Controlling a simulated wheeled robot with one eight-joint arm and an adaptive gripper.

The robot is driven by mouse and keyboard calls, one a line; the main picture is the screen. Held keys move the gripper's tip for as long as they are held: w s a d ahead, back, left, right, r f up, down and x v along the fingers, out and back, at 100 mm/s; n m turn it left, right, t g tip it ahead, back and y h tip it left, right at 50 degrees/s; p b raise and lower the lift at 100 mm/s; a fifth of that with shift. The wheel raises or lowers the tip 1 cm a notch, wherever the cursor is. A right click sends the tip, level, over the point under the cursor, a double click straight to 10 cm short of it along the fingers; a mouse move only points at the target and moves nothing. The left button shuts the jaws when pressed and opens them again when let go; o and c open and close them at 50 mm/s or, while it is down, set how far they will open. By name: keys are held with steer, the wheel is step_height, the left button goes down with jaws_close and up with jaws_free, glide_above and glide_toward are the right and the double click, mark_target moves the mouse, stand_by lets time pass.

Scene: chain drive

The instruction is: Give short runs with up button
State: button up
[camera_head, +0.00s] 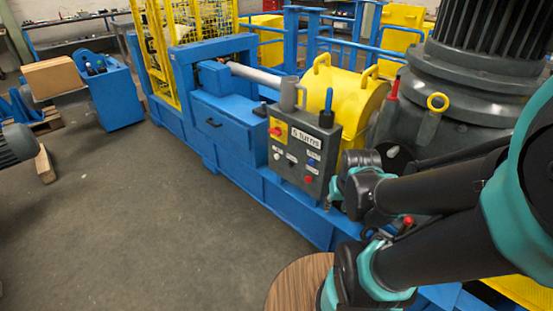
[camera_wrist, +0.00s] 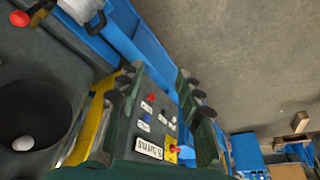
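The grey control box (camera_head: 293,150) stands on the blue machine frame, with a "5 turns" label (camera_head: 305,137) on its face. A red knob on a yellow plate (camera_head: 276,131), a white button (camera_head: 277,156), a blue button (camera_head: 311,162) and a red button (camera_head: 308,180) show on it. The small labels are too blurred to tell which button is up. In the wrist view the box face (camera_wrist: 150,85) appears turned, between the fingers of my gripper (camera_wrist: 158,84). The fingers are apart with nothing held. In the head view my gripper (camera_head: 340,188) is beside the box's right edge.
A yellow drum (camera_head: 345,98) with handles is behind the box, and a large grey motor housing (camera_head: 465,95) stands to the right. A round wooden top (camera_head: 297,283) is at the lower front. The concrete floor (camera_head: 150,220) at left is clear.

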jaws_close()
stand_by(0.3)
stand_by(1.2)
